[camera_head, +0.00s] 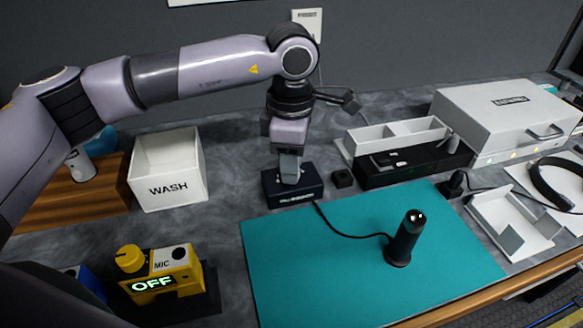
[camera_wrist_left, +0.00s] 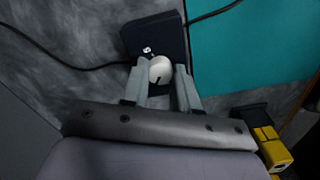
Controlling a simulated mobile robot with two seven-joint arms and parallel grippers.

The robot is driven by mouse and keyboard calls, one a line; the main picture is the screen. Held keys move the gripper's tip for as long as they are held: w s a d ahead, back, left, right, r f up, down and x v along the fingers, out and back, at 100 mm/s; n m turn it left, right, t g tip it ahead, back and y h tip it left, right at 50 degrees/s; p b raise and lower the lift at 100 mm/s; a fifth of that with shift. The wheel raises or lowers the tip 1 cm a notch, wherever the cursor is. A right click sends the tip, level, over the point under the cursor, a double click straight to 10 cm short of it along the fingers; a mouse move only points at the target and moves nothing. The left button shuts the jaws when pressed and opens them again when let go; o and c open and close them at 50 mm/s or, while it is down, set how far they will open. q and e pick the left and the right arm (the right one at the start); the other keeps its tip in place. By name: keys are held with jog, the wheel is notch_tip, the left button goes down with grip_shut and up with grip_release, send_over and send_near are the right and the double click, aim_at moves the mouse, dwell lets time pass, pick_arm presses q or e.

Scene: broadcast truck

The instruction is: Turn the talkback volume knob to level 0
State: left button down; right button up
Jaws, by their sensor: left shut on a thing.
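The talkback box (camera_head: 308,183) is a small dark navy unit with pale lettering on its front. It stands behind the teal mat, with a black cable leading off it. My left gripper (camera_head: 290,180) points down onto its top and hides the knob in the head view. In the left wrist view the box (camera_wrist_left: 150,35) carries a round cream knob (camera_wrist_left: 160,68) with a dark line at its near edge. A small white mark is on the box beside it. My left gripper's fingers (camera_wrist_left: 161,76) are shut on the knob, one on each side. My right gripper is not in view.
A black handheld device (camera_head: 405,240) stands upright on the teal mat (camera_head: 320,265). A white WASH bin (camera_head: 168,185) is to the left. A yellow MIC unit (camera_head: 160,275) reading OFF is at the front left. A black box (camera_head: 410,167) and white trays are to the right.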

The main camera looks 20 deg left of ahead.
pick_arm(q)
jog(key=n+b, duration=0.1)
jog(key=n, duration=0.3)
jog(key=shift+b, duration=0.35)
jog(key=shift+r+n+b, duration=0.15)
jog(key=shift+n+b, duration=0.2)
jog(key=shift+n, duration=1.05)
jog(key=c, duration=0.8)
grip_release()
jog(key=shift+c, duration=0.2)
jog(key=shift+r, duration=3.55)
